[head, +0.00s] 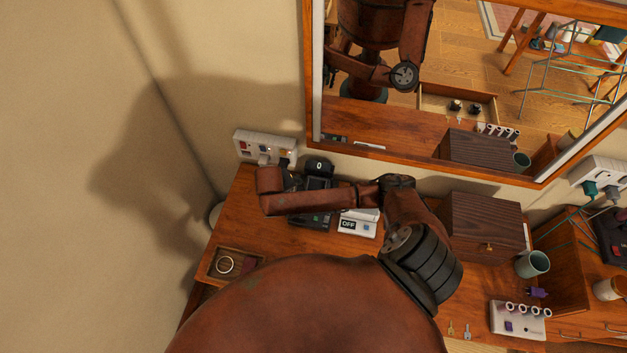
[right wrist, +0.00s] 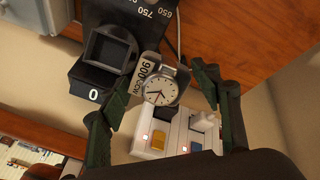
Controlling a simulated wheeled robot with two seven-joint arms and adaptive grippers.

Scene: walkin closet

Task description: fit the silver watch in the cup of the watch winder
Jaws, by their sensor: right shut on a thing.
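The watch winder is a black box with a square cup (right wrist: 108,50) and white numbers, at the upper left of the right wrist view. In the head view the winder (head: 319,168) stands at the back of the desk, partly hidden by my right arm. The silver watch (right wrist: 159,89) has a round white dial and lies between the fingers of my right gripper (right wrist: 165,76), which is shut on it. The watch is beside the cup, not inside it; any gap to the winder is hard to tell. My left gripper is not in view.
A white socket strip (head: 265,147) with plugs is on the wall behind the winder. A mirror hangs behind.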

